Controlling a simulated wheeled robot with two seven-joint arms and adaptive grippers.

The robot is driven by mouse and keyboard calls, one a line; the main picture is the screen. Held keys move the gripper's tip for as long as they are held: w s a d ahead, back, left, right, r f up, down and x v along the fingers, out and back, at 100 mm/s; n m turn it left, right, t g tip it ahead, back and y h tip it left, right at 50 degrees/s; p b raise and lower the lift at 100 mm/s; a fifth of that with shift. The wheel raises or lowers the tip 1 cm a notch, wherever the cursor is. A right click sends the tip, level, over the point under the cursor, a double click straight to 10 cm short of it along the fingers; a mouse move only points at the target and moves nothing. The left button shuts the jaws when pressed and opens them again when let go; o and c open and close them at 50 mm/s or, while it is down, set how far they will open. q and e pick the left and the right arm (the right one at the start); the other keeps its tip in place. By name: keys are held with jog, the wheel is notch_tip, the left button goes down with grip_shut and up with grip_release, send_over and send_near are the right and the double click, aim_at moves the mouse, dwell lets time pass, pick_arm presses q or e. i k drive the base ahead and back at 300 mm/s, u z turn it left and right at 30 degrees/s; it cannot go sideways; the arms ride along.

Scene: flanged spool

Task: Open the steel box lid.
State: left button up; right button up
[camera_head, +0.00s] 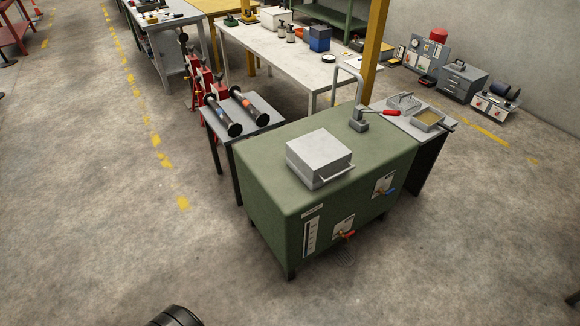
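The steel box (319,153) sits on top of the green cabinet (270,215), towards the cabinet's front edge. Its flat grey lid (318,147) looks shut. A pale bar handle (338,173) runs along the box's front edge at the right. The inside of the box is hidden. Neither of my grippers can be made out. A dark rounded part at the bottom edge, left of the middle, is cut off by the frame, and I cannot tell what it is.
A side table with dark rollers (222,115) adjoins at left, a tray table (428,119) at right. The front floor is clear.

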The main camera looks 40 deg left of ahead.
aim_at(317, 154)
jog(key=u, duration=1.25)
jog(key=i, duration=1.15)
jog(key=z, duration=0.6)
